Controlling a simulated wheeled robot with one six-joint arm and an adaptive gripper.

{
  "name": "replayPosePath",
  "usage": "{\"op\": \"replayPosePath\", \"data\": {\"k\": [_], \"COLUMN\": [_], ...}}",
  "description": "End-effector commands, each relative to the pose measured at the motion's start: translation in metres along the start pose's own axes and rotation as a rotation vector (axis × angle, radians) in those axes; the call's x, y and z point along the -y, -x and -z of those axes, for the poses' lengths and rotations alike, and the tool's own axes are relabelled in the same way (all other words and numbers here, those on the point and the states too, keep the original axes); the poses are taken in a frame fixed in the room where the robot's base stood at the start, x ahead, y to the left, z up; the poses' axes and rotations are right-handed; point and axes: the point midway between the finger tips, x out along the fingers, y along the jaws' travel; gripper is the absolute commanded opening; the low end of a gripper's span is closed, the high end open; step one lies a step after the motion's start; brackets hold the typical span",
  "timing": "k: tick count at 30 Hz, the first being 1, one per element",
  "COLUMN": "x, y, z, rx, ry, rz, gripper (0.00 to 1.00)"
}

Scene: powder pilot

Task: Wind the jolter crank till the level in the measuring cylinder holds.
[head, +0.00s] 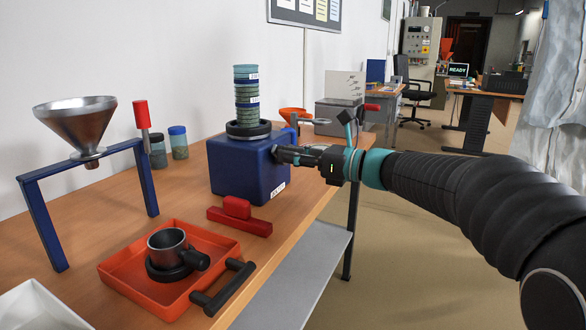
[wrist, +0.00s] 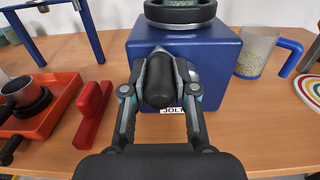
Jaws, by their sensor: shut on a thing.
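The jolter is a blue box (head: 240,168) on the wooden bench, and it fills the upper middle of the wrist view (wrist: 217,52). The measuring cylinder (head: 247,100) stands upright in a black ring on top, with green powder inside. Its exact level is too small to read. The wrist view shows only its foot. My gripper (head: 287,155) is at the jolter's right side face. In the wrist view, my gripper (wrist: 160,84) has its fingers closed on either side of the black crank handle (wrist: 159,78). The crank arm behind the handle is mostly hidden.
A red block (head: 238,212) lies in front of the jolter. An orange tray (head: 123,268) with a metal cup stands nearer, and a steel funnel (head: 76,122) on a blue stand is left. A blue-handled jug (wrist: 256,52) is beside the jolter.

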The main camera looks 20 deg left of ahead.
Motion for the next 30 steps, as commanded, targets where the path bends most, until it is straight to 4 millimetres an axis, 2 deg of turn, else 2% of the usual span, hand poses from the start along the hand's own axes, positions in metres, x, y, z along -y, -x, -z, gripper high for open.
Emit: {"op": "replayPosePath", "data": {"k": [3,12,23,30], "x": [0.003,-0.005,-0.005,-0.002], "y": [0.001,0.001,0.001,0.001], "z": [0.005,0.027,0.024,0.041], "rx": [-0.006,-0.006,-0.002,-0.002], "ry": [-0.005,-0.005,-0.003,-0.005], "rz": [0.009,0.010,0.011,0.013], "gripper": [0.00,0.00,0.00,0.00]}}
